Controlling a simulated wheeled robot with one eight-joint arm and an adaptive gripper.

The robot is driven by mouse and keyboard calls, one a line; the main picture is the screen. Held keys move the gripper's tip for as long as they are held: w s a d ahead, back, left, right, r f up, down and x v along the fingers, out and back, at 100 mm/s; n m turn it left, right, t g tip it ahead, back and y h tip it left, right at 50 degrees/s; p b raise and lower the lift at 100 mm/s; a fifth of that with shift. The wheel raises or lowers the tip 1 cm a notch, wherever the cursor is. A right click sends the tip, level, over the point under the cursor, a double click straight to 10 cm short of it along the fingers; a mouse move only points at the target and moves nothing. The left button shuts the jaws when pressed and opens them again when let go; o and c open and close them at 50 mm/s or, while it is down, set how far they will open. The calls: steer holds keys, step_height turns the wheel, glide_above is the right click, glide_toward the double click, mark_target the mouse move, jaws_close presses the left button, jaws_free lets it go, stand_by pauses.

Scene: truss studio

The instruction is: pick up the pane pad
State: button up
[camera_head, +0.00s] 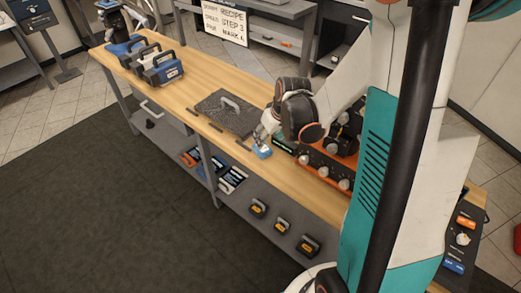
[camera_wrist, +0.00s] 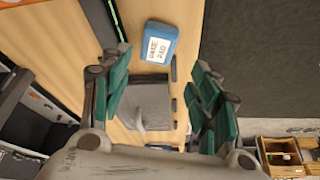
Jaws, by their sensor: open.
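The pane pad (camera_head: 262,152) is a small blue block on the wooden bench, near its front edge. In the wrist view the pane pad (camera_wrist: 161,42) shows a white label with dark lettering, and it lies ahead of the fingers. My gripper (camera_head: 268,128) is just above and beside the pad in the head view, partly hidden by my own arm. In the wrist view my gripper (camera_wrist: 162,72) has its teal-padded fingers wide apart, with nothing held between them.
A dark square plate (camera_head: 212,107) with a grey handle lies left of the pad. An orange panel with knobs (camera_head: 322,165) stands close on its right. Blue-and-white handled tools (camera_head: 165,72) stand at the bench's far left. A lower shelf (camera_head: 240,196) holds several items.

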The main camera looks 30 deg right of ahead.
steer(key=b, duration=0.1)
glide_above(266, 152)
step_height(266, 152, down, 4)
steer(key=shift+f, duration=0.2)
steer(key=b+x, duration=0.3)
steer(key=x, duration=0.2)
steer(key=shift+w+d, duration=0.1)
steer(key=shift+w, duration=0.1)
steer(key=c, duration=0.6)
